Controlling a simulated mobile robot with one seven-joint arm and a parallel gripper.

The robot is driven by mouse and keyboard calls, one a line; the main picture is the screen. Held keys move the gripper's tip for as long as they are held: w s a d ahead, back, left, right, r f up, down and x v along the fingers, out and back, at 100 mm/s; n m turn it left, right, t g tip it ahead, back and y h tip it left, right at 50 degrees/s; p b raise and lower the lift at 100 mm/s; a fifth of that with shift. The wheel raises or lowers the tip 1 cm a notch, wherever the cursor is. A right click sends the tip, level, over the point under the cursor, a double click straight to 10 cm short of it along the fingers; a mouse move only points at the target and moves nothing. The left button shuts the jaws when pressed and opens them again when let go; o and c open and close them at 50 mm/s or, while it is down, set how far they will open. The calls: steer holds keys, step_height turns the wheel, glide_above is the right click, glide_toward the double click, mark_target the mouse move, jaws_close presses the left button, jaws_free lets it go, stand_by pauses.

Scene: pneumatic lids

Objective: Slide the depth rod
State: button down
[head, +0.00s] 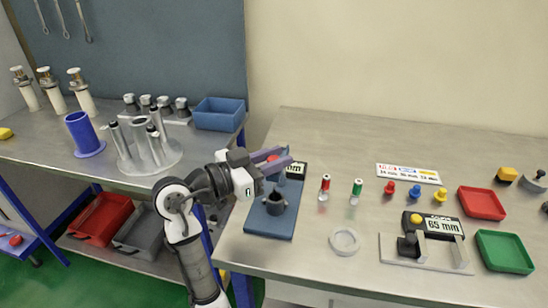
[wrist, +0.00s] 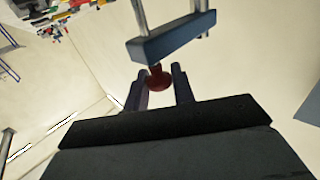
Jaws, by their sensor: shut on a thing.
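A blue depth stand (head: 262,222) stands at the near left part of the bench, with a dark round cup (head: 276,203) on its plate. My gripper (head: 284,158) reaches over the stand from the left. In the wrist view, my gripper (wrist: 161,88) has its two fingers closed around a red knob (wrist: 158,76). The knob sits against a blue crossbar (wrist: 172,38) joined to two grey posts. My gripper partly hides the stand's upper part and its readout (head: 297,168) in the head view. The rod itself is not clearly visible.
Red-topped (head: 324,187) and green-topped (head: 356,190) plugs stand right of the stand. A clear ring (head: 344,241) lies in front of them. A 65 mm gauge fixture (head: 444,227), red tray (head: 482,203) and green tray (head: 505,252) are farther right.

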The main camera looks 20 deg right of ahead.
steer(key=shift+r+p, duration=1.35)
steer(key=shift+r, duration=2.25)
steer(key=c, duration=1.3)
jaws_free()
steer(key=shift+a+f, duration=0.1)
steer(key=shift+a, duration=0.1)
steer(key=s+a+b, duration=0.1)
steer(key=a, duration=0.3)
steer(key=a+b, duration=0.1)
steer(key=a, duration=0.3)
steer(key=s+a+b, duration=0.1)
steer(key=a+b, duration=0.1)
steer(key=a, duration=0.3)
steer(key=shift+s+a, duration=0.1)
steer(key=shift+s, duration=0.2)
